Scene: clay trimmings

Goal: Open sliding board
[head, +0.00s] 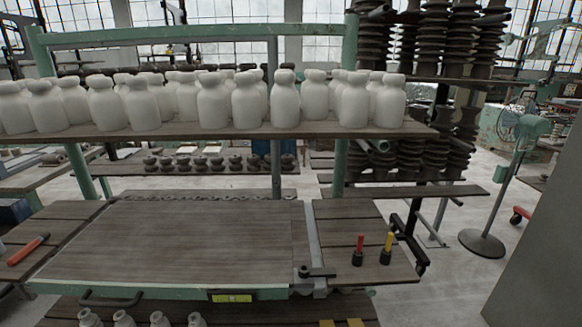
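A wide brown wooden board (185,240) lies flat in the middle of a workbench with a green front rail (165,292). I take it to be the sliding board. A narrow grey metal strip (312,236) runs along its right side, with a black lever or clamp (314,272) at its front end. A dark bar handle (108,300) sits on the front rail at the left. The board's far edge lies by a dark, chain-like row (205,197). Neither of my grippers is in view.
White bottle-shaped pieces (247,100) crowd the shelf above. Red (360,246) and yellow (387,246) handled tools stand on the right side table; an orange-handled tool (28,249) lies at left. A fan (515,160) stands at right. Open floor lies between.

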